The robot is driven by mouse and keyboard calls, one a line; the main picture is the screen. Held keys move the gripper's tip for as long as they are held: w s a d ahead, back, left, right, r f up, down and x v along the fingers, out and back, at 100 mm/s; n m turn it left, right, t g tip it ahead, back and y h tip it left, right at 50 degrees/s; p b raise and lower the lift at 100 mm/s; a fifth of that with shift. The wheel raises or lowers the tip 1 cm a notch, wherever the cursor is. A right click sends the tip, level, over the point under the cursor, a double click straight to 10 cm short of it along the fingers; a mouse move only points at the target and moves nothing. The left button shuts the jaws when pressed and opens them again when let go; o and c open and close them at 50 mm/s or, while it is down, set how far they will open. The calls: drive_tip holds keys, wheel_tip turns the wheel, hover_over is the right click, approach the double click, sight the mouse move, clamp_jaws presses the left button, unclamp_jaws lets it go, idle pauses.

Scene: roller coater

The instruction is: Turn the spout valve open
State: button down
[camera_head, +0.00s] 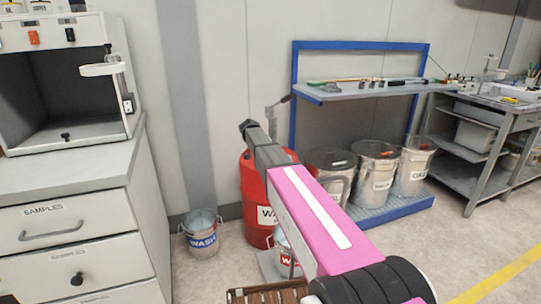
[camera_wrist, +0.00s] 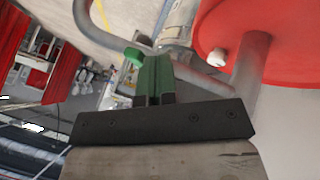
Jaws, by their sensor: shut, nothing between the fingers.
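The red drum (camera_head: 257,185) stands against the wall, partly hidden behind my arm; its round red top (camera_wrist: 285,35) fills the upper right of the wrist view. A grey spout pipe (camera_wrist: 202,77) passes behind my fingers and joins an upright grey pipe (camera_wrist: 252,72) at the drum. A bright green piece (camera_wrist: 134,56), which looks like the spout valve's handle, shows just left of my fingertips. I cannot tell whether they touch. My gripper (camera_wrist: 152,62) is shut and empty, with dark green finger faces; in the head view my gripper (camera_head: 246,126) is above the drum.
A WASH bucket (camera_head: 203,237) stands on the floor left of the drum, and another bucket (camera_head: 284,258) sits in front of it. Several metal cans stand on a blue rack (camera_head: 388,210) to the right. A drawer cabinet (camera_head: 70,180) stands at left.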

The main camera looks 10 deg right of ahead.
drive_tip(key=s+d+n+t+y, duration=0.2)
drive_tip(key=s+d+n+t, duration=0.2)
drive_tip(key=n, duration=0.5)
drive_tip(key=shift+s+d+n+t, duration=0.3)
drive_tip(key=shift+s+t, duration=0.2)
drive_tip(key=shift+t, duration=0.4)
drive_tip(key=shift+d, duration=0.15)
drive_tip(key=shift+w, duration=0.1)
